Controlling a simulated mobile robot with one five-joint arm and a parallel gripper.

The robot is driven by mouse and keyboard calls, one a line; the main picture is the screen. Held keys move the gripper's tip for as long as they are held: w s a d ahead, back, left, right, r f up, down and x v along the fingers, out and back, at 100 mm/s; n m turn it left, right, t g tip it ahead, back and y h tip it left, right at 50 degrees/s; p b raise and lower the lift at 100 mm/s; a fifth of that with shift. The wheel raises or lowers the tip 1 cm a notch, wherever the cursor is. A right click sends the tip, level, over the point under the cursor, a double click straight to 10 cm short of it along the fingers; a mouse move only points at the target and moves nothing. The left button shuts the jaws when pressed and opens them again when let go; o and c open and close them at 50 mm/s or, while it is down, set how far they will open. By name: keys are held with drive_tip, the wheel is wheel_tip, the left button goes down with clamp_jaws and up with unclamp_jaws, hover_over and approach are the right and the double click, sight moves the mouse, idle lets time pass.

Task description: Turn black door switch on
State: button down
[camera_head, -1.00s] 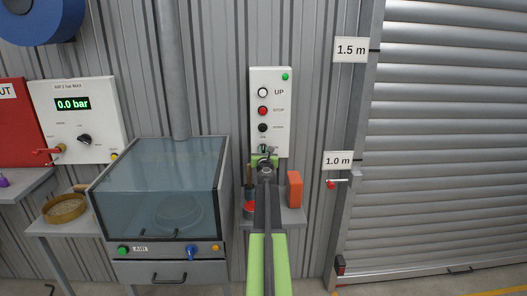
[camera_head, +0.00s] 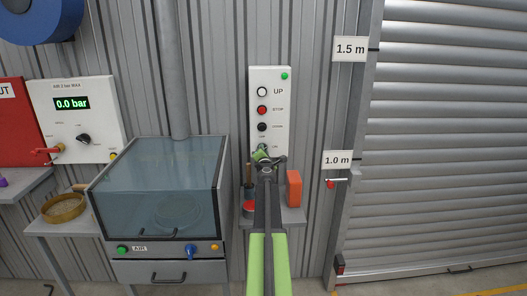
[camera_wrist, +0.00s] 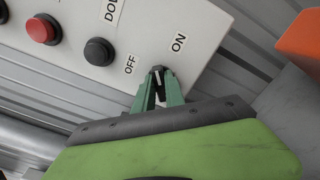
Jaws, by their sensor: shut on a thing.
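The black door switch (camera_wrist: 158,74) is a small knob at the lower end of the white control panel (camera_head: 270,78). In the wrist view it sits between the OFF label (camera_wrist: 130,64) and the ON label (camera_wrist: 179,42). My gripper (camera_wrist: 158,84) is shut on it, with the green fingers on either side. A light mark shows on the knob; I cannot tell which label it points to. In the head view my gripper (camera_head: 262,148) is at the panel's bottom, tilted, and hides the knob.
Above the switch are a black DOWN button (camera_head: 262,127), a red STOP button (camera_head: 262,110) and a white UP button (camera_head: 262,91). A small shelf below holds an orange block (camera_head: 294,188). A glass-fronted cabinet (camera_head: 160,185) stands left; a shutter door (camera_head: 445,140) is at right, closed.

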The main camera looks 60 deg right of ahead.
drive_tip(key=shift+f+m, duration=0.2)
drive_tip(key=shift+m, duration=3.5)
drive_tip(key=c, duration=1.4)
unclamp_jaws()
drive_tip(key=shift+s+a, duration=0.1)
drive_tip(key=v, duration=1.7)
drive_tip(key=shift+s, duration=0.15)
